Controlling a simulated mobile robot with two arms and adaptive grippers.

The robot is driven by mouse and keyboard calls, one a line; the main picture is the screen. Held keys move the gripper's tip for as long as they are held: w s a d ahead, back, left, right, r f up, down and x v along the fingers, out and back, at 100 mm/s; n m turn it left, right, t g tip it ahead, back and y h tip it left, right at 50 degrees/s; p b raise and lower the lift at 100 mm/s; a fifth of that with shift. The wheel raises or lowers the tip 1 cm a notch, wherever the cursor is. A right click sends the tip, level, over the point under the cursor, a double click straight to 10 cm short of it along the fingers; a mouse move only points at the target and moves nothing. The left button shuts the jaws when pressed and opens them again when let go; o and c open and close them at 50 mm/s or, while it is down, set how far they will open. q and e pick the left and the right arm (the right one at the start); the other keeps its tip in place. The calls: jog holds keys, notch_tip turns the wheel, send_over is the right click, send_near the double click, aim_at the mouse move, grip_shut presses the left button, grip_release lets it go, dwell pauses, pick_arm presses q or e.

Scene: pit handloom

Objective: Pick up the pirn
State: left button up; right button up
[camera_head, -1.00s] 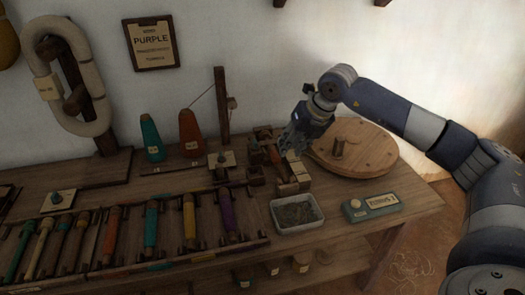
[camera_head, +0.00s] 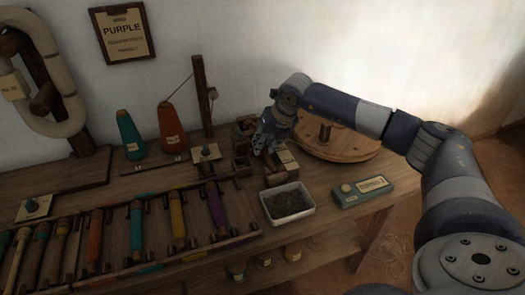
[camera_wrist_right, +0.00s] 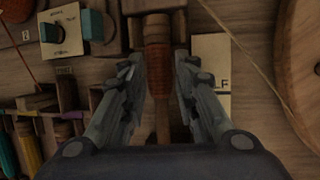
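The pirn (camera_wrist_right: 159,82), a wooden stick wound with reddish-brown thread, lies lengthwise between the two fingers of my right gripper (camera_wrist_right: 158,66) in the right wrist view. Its upper end meets a wooden block, and its bare wooden end points toward my palm. The fingers stand apart with a narrow gap on each side of it, so the gripper is open. In the head view my right gripper (camera_head: 264,143) points down over the wooden fixture at the back of the bench and hides the pirn. My left gripper is not in view.
A rack of several coloured pirns (camera_head: 178,221) lies at the front left. A grey tray (camera_head: 290,217) and a green labelled box (camera_head: 361,191) sit at the front right. A round wooden disc (camera_head: 346,146) stands behind them. Two thread cones (camera_head: 172,127) stand at the back.

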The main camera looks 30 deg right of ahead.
jog(key=shift+w+a+f, duration=0.1)
jog(key=shift+w+f, duration=0.15)
jog(key=shift+f, duration=0.2)
jog(key=shift+c, duration=0.3)
grip_shut()
jog(key=shift+r, duration=0.2)
